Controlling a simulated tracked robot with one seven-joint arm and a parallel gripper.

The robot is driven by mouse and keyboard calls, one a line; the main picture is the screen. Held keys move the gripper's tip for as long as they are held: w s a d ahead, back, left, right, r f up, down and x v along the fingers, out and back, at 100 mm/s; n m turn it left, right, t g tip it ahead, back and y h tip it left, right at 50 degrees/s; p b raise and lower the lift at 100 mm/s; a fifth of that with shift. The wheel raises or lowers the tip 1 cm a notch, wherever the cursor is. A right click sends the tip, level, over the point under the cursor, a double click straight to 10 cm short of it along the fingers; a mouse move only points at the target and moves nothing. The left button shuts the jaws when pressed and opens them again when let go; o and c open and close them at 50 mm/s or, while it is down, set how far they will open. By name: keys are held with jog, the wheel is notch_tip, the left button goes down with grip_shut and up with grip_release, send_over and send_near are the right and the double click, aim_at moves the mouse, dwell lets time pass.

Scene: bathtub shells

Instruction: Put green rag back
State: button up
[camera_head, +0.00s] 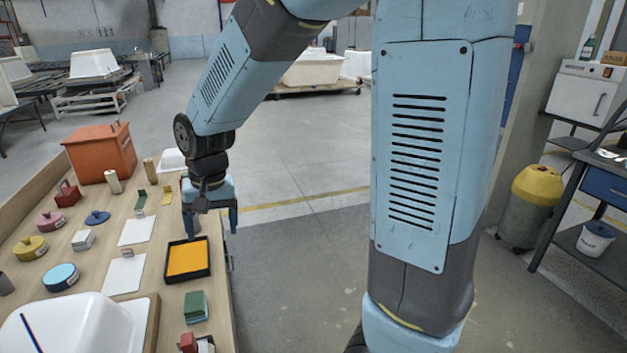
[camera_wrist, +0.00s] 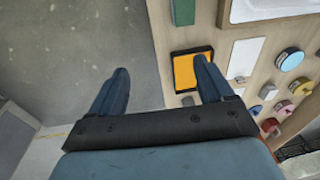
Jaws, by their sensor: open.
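A green folded block-like thing (camera_head: 195,306), which looks like the green rag, lies near the table's right edge at the front. It also shows at the top of the wrist view (camera_wrist: 183,12). My gripper (camera_head: 211,222) is open and empty, pointing down above the table's right edge, beyond the black tray with an orange inside (camera_head: 187,259). In the wrist view my gripper (camera_wrist: 160,68) has its fingers wide apart, with the right finger overlapping the orange tray (camera_wrist: 186,72). A smaller dull green piece (camera_head: 141,200) stands farther back. I cannot tell what it is.
White sheets (camera_head: 136,230) lie left of the tray. An orange box (camera_head: 100,152) stands at the back. Round tins, including a blue one (camera_head: 61,276), and a white tub shell (camera_head: 75,325) occupy the left and front. Open floor lies right of the table.

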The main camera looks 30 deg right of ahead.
jog(key=s+d+r+n+t+h, duration=0.1)
jog(key=s+d+r+t, duration=0.3)
jog(key=s+d+r, duration=0.9)
jog(key=shift+s+d+r+t, duration=0.35)
jog(key=shift+s+d, duration=0.7)
jog(key=shift+d, duration=0.8)
